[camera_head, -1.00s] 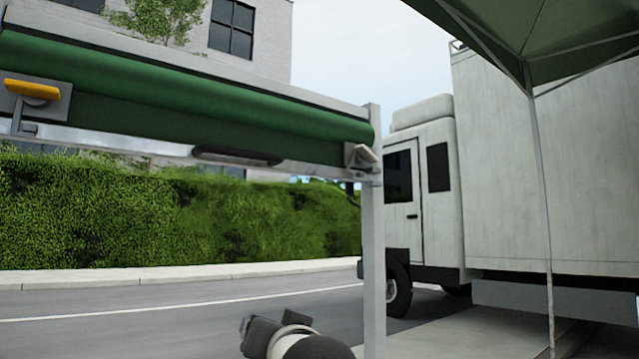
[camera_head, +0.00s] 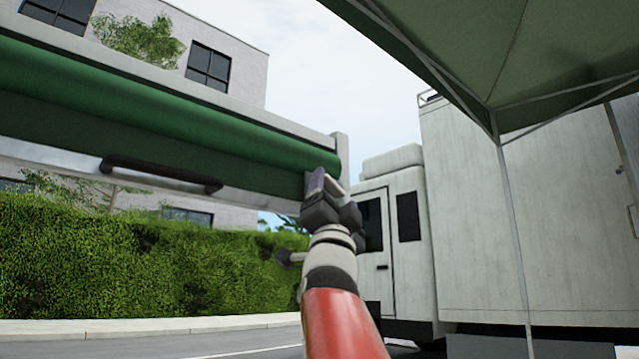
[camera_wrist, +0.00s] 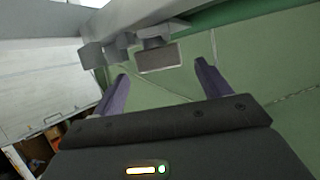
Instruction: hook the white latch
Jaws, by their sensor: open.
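The white latch (camera_wrist: 158,57) appears as a pale grey block at the end of the green roller's frame, near the post. In the head view the latch (camera_head: 334,187) is mostly hidden behind my gripper (camera_head: 318,185). In the wrist view my gripper (camera_wrist: 161,72) is open, with its two purple fingers apart. The latch lies just beyond the fingertips, roughly between them. I cannot tell whether they touch it.
The green roller (camera_head: 200,120) and its metal frame run across the upper left, with a dark handle (camera_head: 160,173) below. A white truck (camera_head: 470,200) stands at the right under a green canopy (camera_head: 520,50). A hedge (camera_head: 130,260) lies beyond the road.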

